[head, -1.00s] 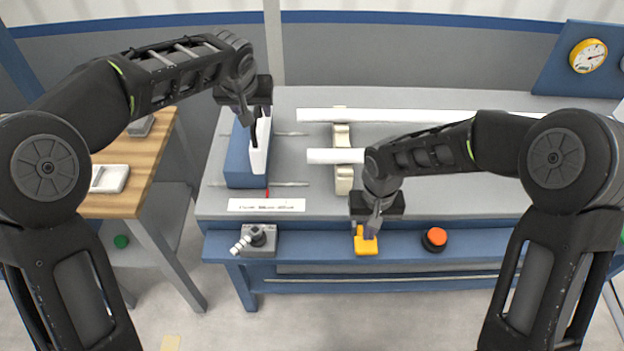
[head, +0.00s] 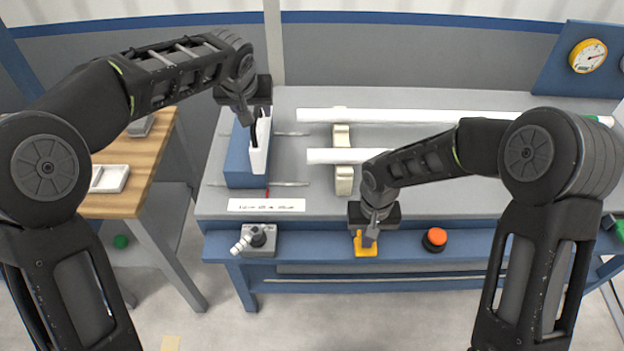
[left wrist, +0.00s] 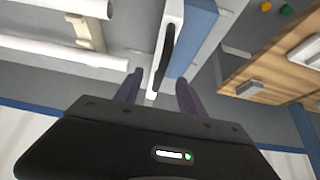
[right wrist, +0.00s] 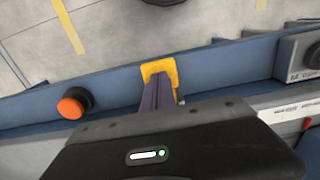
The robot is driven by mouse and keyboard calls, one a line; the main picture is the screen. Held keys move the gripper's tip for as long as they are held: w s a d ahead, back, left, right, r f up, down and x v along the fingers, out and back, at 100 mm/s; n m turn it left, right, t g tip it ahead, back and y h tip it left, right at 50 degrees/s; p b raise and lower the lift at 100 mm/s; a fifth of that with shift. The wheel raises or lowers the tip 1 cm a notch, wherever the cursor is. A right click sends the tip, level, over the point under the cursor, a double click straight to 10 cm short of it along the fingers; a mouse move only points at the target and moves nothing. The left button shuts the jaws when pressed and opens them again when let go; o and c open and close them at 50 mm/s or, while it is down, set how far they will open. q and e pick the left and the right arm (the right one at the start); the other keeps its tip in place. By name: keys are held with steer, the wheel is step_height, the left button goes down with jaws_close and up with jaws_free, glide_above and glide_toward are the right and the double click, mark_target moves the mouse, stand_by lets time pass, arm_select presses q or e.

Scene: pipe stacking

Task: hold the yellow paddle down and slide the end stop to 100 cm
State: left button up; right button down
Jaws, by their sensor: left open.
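The end stop is a blue block (head: 242,163) with a white face plate (head: 263,150), at the left of the bench. My left gripper (head: 253,125) is open above it. In the left wrist view its fingers (left wrist: 159,92) are apart, with the white plate and its black handle (left wrist: 167,48) between and beyond them; contact cannot be told. The yellow paddle (head: 361,249) is on the bench's blue front rail. My right gripper (head: 369,240) is shut and points down onto it. In the right wrist view the closed fingertips overlap the paddle (right wrist: 160,66) and appear to touch it.
White pipes (head: 330,156) lie on cream supports (head: 343,178). A printed label (head: 266,205) lies before the end stop. A gauge (head: 587,56) is at the back right.

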mark_target(255, 114)
steer(key=shift+f, duration=0.55)
steer(key=shift+s+f, duration=0.1)
steer(key=shift+f, duration=0.15)
arm_select(q)
steer(key=shift+x, duration=2.1)
arm_select(e)
steer(key=shift+s+f, duration=0.1)
steer(key=shift+s, duration=0.1)
arm_select(q)
steer(key=shift+c, duration=0.5)
